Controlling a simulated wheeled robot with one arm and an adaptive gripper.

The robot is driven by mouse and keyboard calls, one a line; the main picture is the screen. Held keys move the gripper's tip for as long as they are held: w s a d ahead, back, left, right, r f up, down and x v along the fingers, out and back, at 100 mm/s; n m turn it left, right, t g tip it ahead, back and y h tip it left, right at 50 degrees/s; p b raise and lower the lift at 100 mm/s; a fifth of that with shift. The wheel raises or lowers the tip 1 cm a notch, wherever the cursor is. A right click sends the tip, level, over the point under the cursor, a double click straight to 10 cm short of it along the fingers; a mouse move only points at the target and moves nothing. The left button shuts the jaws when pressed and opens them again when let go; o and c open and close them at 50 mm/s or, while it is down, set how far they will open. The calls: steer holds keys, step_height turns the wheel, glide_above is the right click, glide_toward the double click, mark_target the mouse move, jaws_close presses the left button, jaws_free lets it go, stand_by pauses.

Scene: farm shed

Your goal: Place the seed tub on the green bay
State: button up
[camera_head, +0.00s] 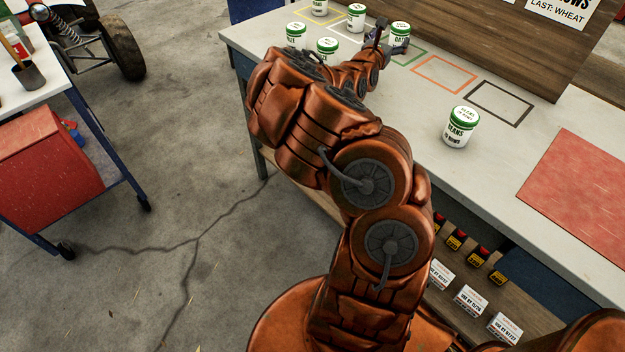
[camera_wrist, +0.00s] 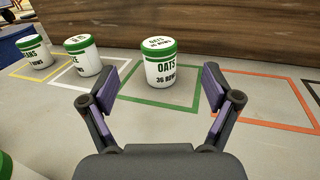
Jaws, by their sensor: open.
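A white tub with a green lid, marked OATS (camera_wrist: 160,68), stands upright inside the green-outlined bay (camera_wrist: 130,97) in the wrist view. In the head view the oats tub (camera_head: 400,35) is at the far part of the bench, and part of the green outline (camera_head: 414,60) shows beside my arm. My gripper (camera_wrist: 163,88) is open, with a finger on either side of the oats tub's front. I see gaps between the fingers and the tub. In the head view my gripper (camera_head: 390,40) is small beside the tub.
Several similar tubs stand left of my gripper, one in the wrist view's white bay (camera_wrist: 82,57). A beans tub (camera_head: 461,128) stands nearer on the bench. The orange bay (camera_head: 444,75) and black bay (camera_head: 500,104) are empty. A wooden board (camera_head: 470,30) rises behind the bays.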

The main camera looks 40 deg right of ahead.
steer(key=s+a+r+m+g+h, duration=0.25)
steer(key=s+r+m, duration=0.2)
steer(key=r, duration=0.35)
steer(key=s+a+r+m+g+h, duration=0.1)
steer(key=s+a+r+m+g, duration=0.25)
steer(key=r+m, duration=0.35)
steer(key=s+a+r+m+g+y, duration=0.3)
steer(key=s+a+m+g, duration=0.3)
steer(key=s, duration=0.4)
steer(key=s+a+f+m+t+y, duration=0.1)
steer(key=s+a+f+m+y, duration=0.3)
steer(key=a+f, duration=0.4)
steer(key=s+a+f+m+t+y, duration=0.15)
steer(key=s+a+f+y, duration=0.35)
steer(key=a, duration=0.5)
steer(key=s+a+f+y, duration=0.1)
steer(key=a+f+y, duration=0.1)
steer(key=a, duration=0.6)
steer(key=s+a+f+n+t+y, duration=0.1)
steer(key=a+f+y, duration=0.2)
steer(key=a, duration=0.6)
steer(key=s+a+f+y, duration=0.1)
steer(key=a+f+y, duration=0.2)
steer(key=a, duration=0.6)
steer(key=shift+s+f+y, duration=0.15)
steer(key=shift+f+y, duration=0.05)
steer(key=shift+y, duration=0.15)
steer(key=shift+a, duration=0.1)
